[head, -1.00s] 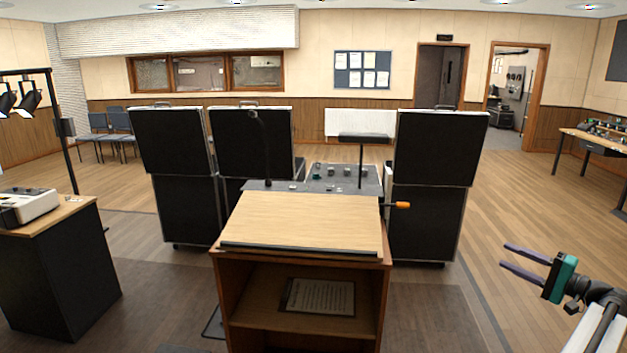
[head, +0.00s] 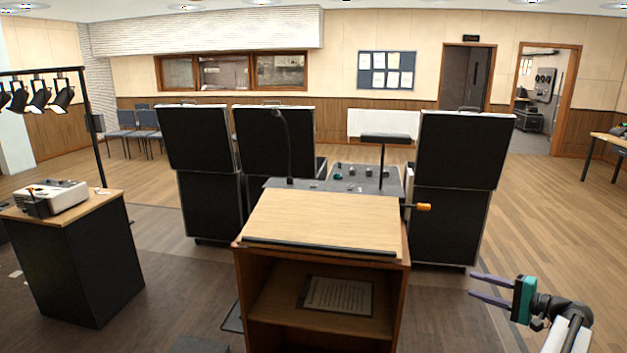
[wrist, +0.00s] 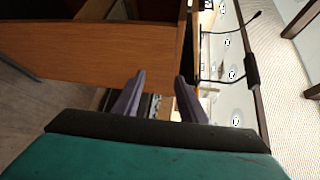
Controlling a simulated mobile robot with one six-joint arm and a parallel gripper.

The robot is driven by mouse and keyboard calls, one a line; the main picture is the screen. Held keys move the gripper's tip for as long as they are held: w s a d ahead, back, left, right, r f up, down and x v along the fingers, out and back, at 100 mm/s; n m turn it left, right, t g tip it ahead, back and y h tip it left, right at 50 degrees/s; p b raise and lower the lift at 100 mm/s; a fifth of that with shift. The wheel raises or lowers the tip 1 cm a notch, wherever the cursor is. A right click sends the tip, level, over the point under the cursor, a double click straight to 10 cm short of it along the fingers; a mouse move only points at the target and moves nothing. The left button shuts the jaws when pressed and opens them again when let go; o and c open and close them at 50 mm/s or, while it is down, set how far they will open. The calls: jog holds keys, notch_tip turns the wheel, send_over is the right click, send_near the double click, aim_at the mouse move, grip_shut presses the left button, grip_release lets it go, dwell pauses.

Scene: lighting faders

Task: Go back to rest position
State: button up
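My gripper (head: 492,289) is at the lower right of the head view, with two purple-grey fingers pointing left. The fingers are apart and nothing is between them. It is to the right of the wooden lectern (head: 325,222) and does not touch it. In the wrist view, my gripper (wrist: 158,97) shows the same two fingers spread, with the lectern's wooden side (wrist: 90,45) beyond them.
Black cases (head: 455,150) stand behind the lectern, around a grey control panel (head: 350,178). An orange-tipped handle (head: 423,207) sticks out on the lectern's right. A dark desk (head: 75,260) with a white device (head: 55,198) stands at left. Floor at right is clear.

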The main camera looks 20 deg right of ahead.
jog(key=w+a+f+n+g+y, duration=0.2)
jog(key=w+a+f+g, duration=0.3)
jog(key=a+f, duration=0.75)
jog(key=w+a+f+n+g+y, duration=0.1)
jog(key=w+a+f+g, duration=0.1)
jog(key=w+a+f, duration=1)
jog(key=s+a+f+n+g, duration=0.1)
jog(key=s+a+f+g, duration=0.15)
jog(key=a, duration=0.45)
jog(key=s+a+f+n+g, duration=0.1)
jog(key=s+a+f, duration=0.3)
jog(key=a, duration=0.4)
jog(key=s+a+f+n+g+h, duration=0.1)
jog(key=s+a+f+n+g, duration=0.15)
jog(key=s+a+f, duration=0.5)
jog(key=s+a+f+n+g+h, duration=0.15)
jog(key=s+a+f+g, duration=0.25)
jog(key=a, duration=0.6)
jog(key=s+a+f+n+g+h, duration=0.2)
jog(key=s+n, duration=0.1)
jog(key=s, duration=0.5)
jog(key=s+a+f+n+g+h, duration=0.2)
jog(key=s+a+f+n+h, duration=0.1)
jog(key=s, duration=0.5)
jog(key=shift+a+f+n, duration=0.15)
jog(key=shift+f+n, duration=0.1)
jog(key=shift+n, duration=0.15)
